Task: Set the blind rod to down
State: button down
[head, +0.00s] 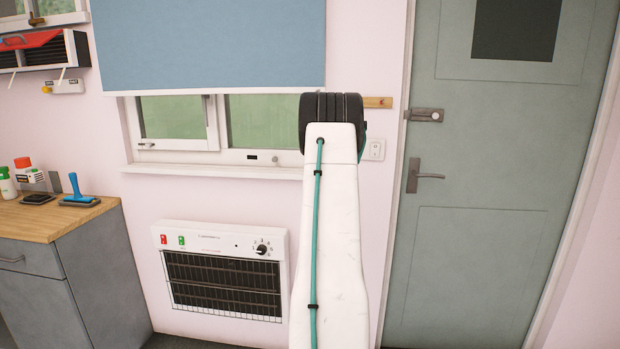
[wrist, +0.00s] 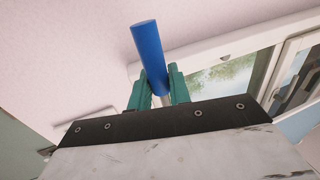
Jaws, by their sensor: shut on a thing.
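In the wrist view a blue cylindrical handle (wrist: 148,48), which looks like the grip of the blind rod, stands between the teal fingers of my gripper (wrist: 157,83). My gripper is shut on it, with a short pale piece showing between the fingers. In the head view my raised white arm hides the gripper and the rod. The blue blind (head: 210,45) hangs flat over the upper part of the window (head: 178,118). Its lower edge is level, and the lower panes show below it.
A wall heater (head: 222,270) is below the window. A grey door (head: 485,200) with a lever handle (head: 425,176) and a latch (head: 425,115) stands at the right. A wooden counter (head: 50,222) with several small items is at the left. A wall switch (head: 376,150) is beside my arm.

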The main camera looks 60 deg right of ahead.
notch_tip(320, 180, down, 20)
jog(key=shift+r, duration=0.2)
jog(key=c, duration=1.4)
grip_release()
jog(key=shift+f, duration=0.2)
jog(key=shift+o, duration=0.2)
jog(key=shift+r, duration=0.1)
jog(key=v, duration=0.7)
jog(key=shift+s+a, duration=0.2)
jog(key=shift+a, duration=0.1)
